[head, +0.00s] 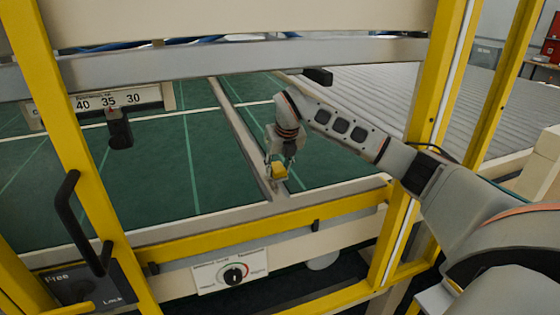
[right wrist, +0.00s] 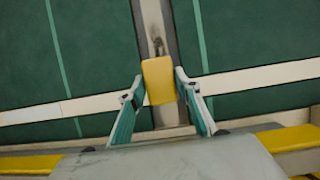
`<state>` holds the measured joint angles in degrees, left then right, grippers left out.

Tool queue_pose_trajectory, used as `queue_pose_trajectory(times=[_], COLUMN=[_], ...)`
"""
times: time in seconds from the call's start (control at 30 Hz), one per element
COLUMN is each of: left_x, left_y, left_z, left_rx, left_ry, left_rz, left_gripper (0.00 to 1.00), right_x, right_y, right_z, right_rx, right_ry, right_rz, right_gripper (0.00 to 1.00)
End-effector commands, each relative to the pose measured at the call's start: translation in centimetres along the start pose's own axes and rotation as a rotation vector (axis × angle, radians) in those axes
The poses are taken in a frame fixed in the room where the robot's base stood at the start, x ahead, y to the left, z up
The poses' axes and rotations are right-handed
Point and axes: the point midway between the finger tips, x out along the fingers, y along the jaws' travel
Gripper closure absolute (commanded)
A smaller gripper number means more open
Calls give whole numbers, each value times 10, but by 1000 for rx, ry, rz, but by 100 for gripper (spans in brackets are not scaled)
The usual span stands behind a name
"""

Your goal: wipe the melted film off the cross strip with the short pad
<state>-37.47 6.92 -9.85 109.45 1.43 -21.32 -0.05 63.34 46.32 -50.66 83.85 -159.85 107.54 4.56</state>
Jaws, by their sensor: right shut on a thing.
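My right gripper (head: 279,165) reaches in from the right over the green bed. It is shut on the short yellow pad (head: 280,171), which shows between the two teal fingers in the right wrist view (right wrist: 158,80). The grey cross strip (head: 240,125) runs away from the front rail, under the pad. In the right wrist view the strip (right wrist: 166,12) carries a dark brownish smear (right wrist: 156,32), apparently the melted film, just beyond the pad's far edge. I cannot tell whether the pad touches the strip. My left gripper is not in view.
Yellow posts (head: 90,165) and a grey upper bar (head: 240,55) frame the opening. A scale plate (head: 110,100) with a black handle (head: 120,130) is at the left. A dial panel (head: 232,272) is on the front below. The green bed (head: 155,170) is clear left of the strip.

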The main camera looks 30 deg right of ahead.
Motion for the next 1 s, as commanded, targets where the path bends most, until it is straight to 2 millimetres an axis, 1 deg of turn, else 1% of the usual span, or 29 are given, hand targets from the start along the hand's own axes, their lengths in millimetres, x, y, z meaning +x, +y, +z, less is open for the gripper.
queue_pose_trajectory(times=[0.17,0.37,0.43,0.47,0.63,0.73,0.83,1.0], left_x=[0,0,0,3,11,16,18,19], left_y=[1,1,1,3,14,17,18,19], left_z=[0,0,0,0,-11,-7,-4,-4], left_rx=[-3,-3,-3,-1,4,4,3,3], left_ry=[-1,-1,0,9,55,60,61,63], left_rz=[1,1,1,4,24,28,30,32], left_gripper=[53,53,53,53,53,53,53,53], right_x=[4,16,22,26,45,52,56,57], right_y=[0,0,0,0,0,0,0,0], right_z=[-2,-8,-10,-11,-19,-22,-24,-24], right_rx=[10,10,10,10,10,10,9,8], right_ry=[1,4,3,0,3,2,1,1], right_rz=[-4,-3,-4,-3,-3,-3,-4,-4], right_gripper=[93,93,93,93,93,93,93,93])
